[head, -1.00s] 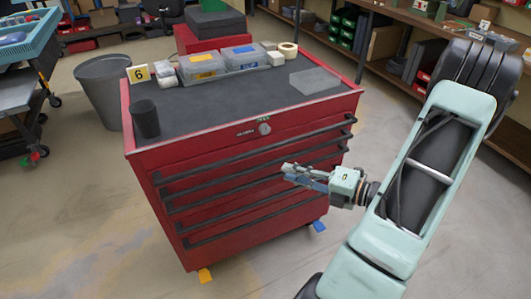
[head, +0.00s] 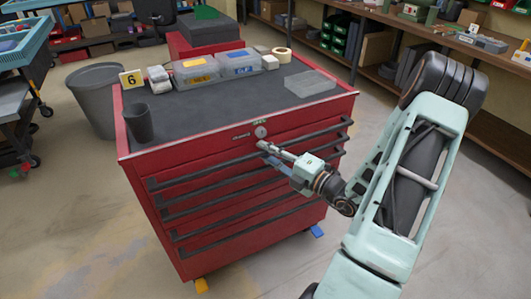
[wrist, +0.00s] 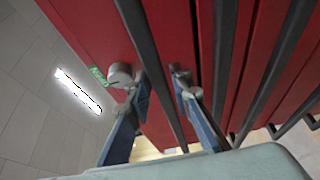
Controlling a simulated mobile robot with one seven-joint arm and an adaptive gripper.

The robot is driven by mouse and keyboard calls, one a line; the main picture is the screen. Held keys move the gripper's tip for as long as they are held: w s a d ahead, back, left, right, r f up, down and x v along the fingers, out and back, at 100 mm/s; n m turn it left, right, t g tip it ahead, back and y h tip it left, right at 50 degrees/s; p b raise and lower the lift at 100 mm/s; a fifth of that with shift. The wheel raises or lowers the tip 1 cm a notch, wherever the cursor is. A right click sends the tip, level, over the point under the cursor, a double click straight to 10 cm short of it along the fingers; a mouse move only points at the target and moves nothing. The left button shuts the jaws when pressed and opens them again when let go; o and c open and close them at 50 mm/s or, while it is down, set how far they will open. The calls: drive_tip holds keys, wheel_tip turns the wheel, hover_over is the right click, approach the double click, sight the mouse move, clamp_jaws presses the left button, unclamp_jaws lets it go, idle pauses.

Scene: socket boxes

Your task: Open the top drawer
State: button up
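The red tool cabinet (head: 200,158) has several drawers with long dark bar handles, and all its drawers look shut. The top drawer's handle (head: 215,168) runs across the front just below a round lock (head: 261,132). My gripper (head: 268,152) is at this handle, right of its middle. In the wrist view my gripper (wrist: 158,88) is open, and the top handle (wrist: 146,50) passes between its two fingers. The lock (wrist: 121,75) shows by the left finger. I cannot tell whether either finger touches the bar.
A grey trash can (head: 96,98) stands behind left. The floor in front is clear.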

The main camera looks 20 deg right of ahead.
drive_tip(key=shift+w+a, duration=0.1)
drive_tip(key=shift+w, duration=0.1)
drive_tip(key=shift+c, duration=0.3)
clamp_jaws()
drive_tip(key=shift+s, duration=0.1)
